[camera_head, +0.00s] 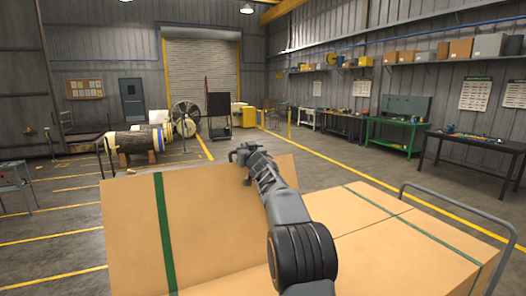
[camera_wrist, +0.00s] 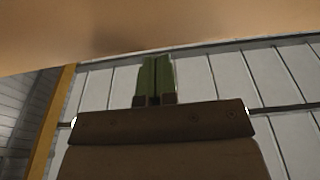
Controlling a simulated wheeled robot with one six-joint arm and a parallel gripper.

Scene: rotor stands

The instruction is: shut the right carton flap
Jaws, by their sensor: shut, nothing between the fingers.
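A tan carton flap with a green stripe (camera_head: 135,235) stands raised and tilted on the left in the head view. The carton's top on the right (camera_head: 375,245) lies flat, with a seam and a green stripe across it. My arm reaches forward between them, covering part of the raised flap. My gripper (camera_head: 240,156) is by the flap's upper right edge; contact cannot be told. In the wrist view my gripper's green fingers (camera_wrist: 156,78) are together and empty. A blurred tan surface (camera_wrist: 130,30), likely the carton flap, fills the top of that view, close beyond the fingertips.
A grey tube rail (camera_head: 462,208) curves along the carton's right side. Workbenches (camera_head: 395,137) line the right wall. The floor beyond the carton has yellow lines and open room.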

